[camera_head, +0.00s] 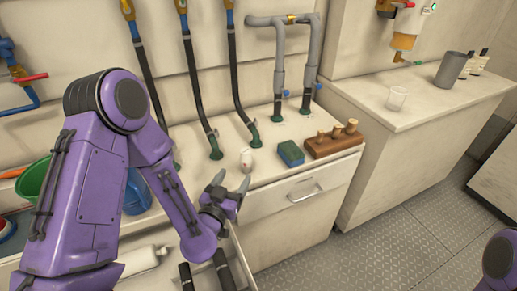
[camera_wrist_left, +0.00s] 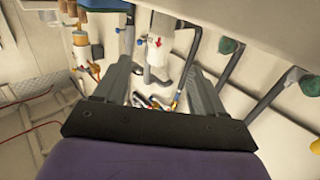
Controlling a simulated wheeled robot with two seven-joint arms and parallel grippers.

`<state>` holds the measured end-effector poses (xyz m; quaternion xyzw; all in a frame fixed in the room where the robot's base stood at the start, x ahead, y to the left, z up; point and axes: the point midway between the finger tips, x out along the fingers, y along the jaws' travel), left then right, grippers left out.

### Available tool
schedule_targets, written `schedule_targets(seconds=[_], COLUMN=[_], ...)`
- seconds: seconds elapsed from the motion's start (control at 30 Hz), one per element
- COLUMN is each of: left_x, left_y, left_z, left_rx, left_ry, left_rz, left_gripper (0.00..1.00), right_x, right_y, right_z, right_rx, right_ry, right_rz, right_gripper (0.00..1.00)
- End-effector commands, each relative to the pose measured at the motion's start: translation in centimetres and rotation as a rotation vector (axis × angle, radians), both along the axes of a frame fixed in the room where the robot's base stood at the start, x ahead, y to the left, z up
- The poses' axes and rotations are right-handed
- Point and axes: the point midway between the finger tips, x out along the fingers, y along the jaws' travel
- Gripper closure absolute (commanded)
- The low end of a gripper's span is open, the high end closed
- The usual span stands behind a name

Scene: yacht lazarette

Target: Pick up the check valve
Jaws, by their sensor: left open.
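A small white piece with a reddish mark, which I take to be the check valve (camera_head: 247,159), stands on the counter near its front edge. In the left wrist view the white valve (camera_wrist_left: 155,48) shows a red arrow and lies ahead, between the lines of the two fingers. My left gripper (camera_head: 233,182) is open and empty, just in front of the valve and apart from it. Its two fingers also show in the left wrist view (camera_wrist_left: 158,85). My right gripper is out of view; only a purple part of my right arm shows at the lower right.
A blue-green sponge (camera_head: 290,153) and a wooden block with pegs (camera_head: 335,146) stand right of the valve. Black hoses (camera_head: 240,100) rise from the counter behind it. Below is a drawer front with a handle (camera_head: 305,192). A green bowl (camera_head: 33,188) is at left.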

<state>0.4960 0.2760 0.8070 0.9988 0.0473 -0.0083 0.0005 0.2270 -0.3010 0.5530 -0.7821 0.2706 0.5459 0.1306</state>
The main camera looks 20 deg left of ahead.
Motion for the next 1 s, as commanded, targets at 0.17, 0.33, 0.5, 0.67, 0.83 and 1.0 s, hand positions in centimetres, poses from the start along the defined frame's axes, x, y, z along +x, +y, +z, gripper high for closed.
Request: schedule_targets(seconds=[0.17,0.33,0.5,0.67,0.83,1.0], left_x=[1.8,4.6,7.5,10.1,10.6,10.6], left_y=[0.5,0.8,0.8,0.9,0.8,0.8], left_z=[0.6,0.2,0.4,0.1,0.0,0.0], left_rx=[0.001,0.001,-0.001,0.001,0.001,0.001], left_ry=[-0.012,-0.006,-0.003,-0.002,-0.002,-0.002], left_rz=[0.008,0.008,0.009,0.006,0.003,0.002], left_gripper=[0.3,0.3,0.3,0.3,0.3,0.53], right_x=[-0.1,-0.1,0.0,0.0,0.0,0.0], right_y=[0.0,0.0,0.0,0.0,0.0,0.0], right_z=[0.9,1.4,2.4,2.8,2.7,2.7], right_rx=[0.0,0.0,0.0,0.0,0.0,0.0], right_ry=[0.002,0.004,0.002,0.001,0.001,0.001], right_rz=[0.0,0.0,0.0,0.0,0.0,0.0], right_gripper=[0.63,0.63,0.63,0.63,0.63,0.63])
